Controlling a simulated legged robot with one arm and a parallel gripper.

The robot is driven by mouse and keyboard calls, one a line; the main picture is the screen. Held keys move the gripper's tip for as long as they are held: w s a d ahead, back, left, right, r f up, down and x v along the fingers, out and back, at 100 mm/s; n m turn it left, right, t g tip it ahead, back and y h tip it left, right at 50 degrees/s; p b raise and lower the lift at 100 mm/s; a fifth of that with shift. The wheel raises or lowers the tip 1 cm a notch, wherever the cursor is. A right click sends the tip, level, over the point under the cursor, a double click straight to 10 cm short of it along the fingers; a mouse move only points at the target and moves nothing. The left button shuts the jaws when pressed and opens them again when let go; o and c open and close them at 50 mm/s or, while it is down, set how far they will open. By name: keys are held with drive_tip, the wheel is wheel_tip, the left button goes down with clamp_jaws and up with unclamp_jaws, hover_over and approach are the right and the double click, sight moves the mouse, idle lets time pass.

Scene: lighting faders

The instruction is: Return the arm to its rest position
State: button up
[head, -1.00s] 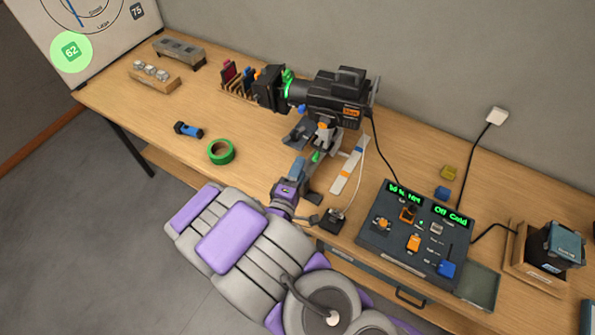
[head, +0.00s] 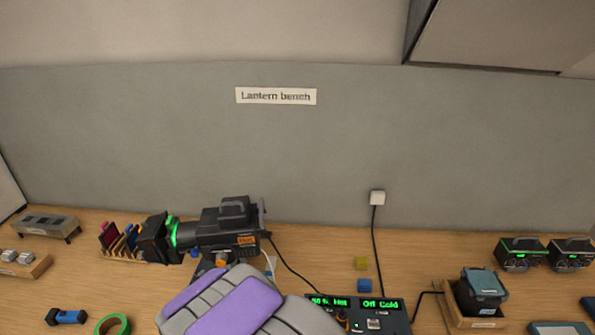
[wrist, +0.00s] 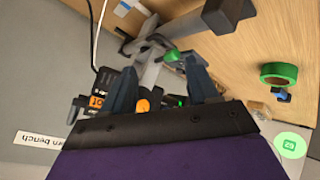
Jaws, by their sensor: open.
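My arm (head: 235,305), grey with purple panels, rises at the bottom centre of the head view, in front of the bench. My gripper is hidden there. In the wrist view my gripper (wrist: 162,75) is open, its two dark fingers apart with nothing held between them. Beyond the fingers are the grey stand parts and black body of the stage lantern (wrist: 108,82). The lantern (head: 222,230) stands on the bench in the head view, with a green ring near its front. My arm hides its lower part.
The fader console (head: 372,314) sits right of my arm, partly cut off. Colour frames in a rack (head: 122,243) stand left of the lantern. A green tape roll (head: 113,324) and a blue cylinder (head: 66,317) lie at the front left. A boxed device (head: 482,292) stands at right.

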drive_tip(key=s+d+r+m+g+b, duration=0.2)
drive_tip(key=s+d+m+g+b, duration=0.1)
drive_tip(key=s+d, duration=0.7)
drive_tip(key=s+d+r+m+g+h+b, duration=0.1)
drive_tip(key=s+d+r+m+g+b, duration=0.2)
drive_tip(key=s+d, duration=0.7)
drive_tip(key=s+d+r+m+g+b, duration=0.2)
drive_tip(key=s+d+r+m+g, duration=0.1)
drive_tip(key=s+d, duration=0.6)
drive_tip(key=shift+s+d+m+g+h+b, duration=0.4)
drive_tip(key=shift+d+m+g, duration=0.2)
drive_tip(key=shift+d+g, duration=0.35)
